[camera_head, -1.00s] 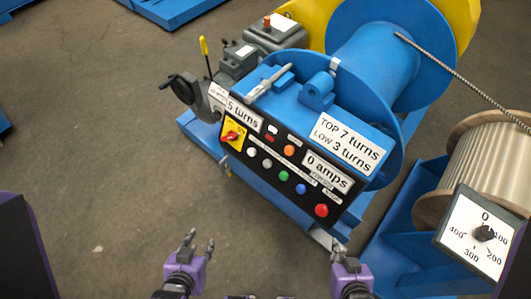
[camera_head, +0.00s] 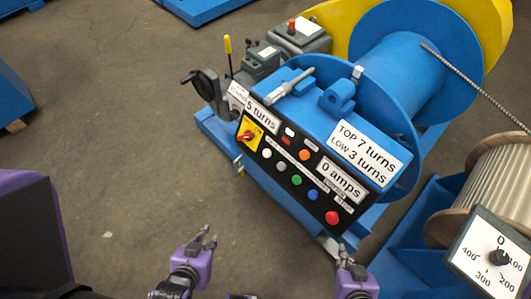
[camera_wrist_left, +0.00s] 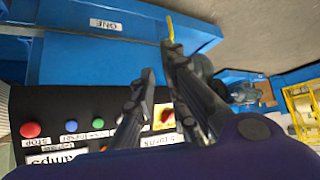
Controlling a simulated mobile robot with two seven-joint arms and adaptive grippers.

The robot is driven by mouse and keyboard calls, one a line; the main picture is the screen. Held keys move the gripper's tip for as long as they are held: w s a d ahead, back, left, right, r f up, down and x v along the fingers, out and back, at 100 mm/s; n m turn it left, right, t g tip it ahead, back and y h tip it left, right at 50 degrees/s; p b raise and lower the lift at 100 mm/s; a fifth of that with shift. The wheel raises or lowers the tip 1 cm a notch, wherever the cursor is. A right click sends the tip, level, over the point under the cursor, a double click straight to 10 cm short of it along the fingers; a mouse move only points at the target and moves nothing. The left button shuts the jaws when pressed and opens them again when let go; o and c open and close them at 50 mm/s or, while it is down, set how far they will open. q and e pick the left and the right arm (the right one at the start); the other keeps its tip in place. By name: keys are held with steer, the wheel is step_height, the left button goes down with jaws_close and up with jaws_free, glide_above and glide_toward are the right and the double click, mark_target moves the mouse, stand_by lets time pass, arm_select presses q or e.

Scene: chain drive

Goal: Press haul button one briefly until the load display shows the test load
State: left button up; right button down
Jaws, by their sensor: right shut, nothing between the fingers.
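The black control panel (camera_head: 262,181) on the blue winch carries several coloured buttons: orange (camera_head: 305,155), white (camera_head: 267,153), green (camera_head: 296,180), blue (camera_head: 313,194) and red (camera_head: 332,217). Their small labels are unreadable in the head view, so I cannot tell which is haul button one. A plate (camera_head: 343,181) reads "0 amps". A white dial (camera_head: 490,262) marked 0 to 400 stands at right; its pointer is too small to read. My left gripper (camera_head: 207,238) is open and empty, apart from the panel; its fingers also show in the left wrist view (camera_wrist_left: 158,62). My right gripper (camera_head: 343,252) is shut and empty below the panel.
A sign (camera_head: 362,148) reads "TOP 7 turns, LOW 3 turns". A red switch on yellow (camera_head: 249,134) and a handwheel (camera_head: 207,85) sit at the panel's left. A rope spool (camera_head: 497,180) stands at right. The wrist view shows a "ONE" label (camera_wrist_left: 106,24).

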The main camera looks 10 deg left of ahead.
arm_select(q)
jaws_close()
arm_select(e)
steer(key=shift+s+f, duration=0.1)
steer(key=shift+s, duration=0.35)
steer(key=shift+w, duration=0.55)
steer(key=shift+s, duration=0.15)
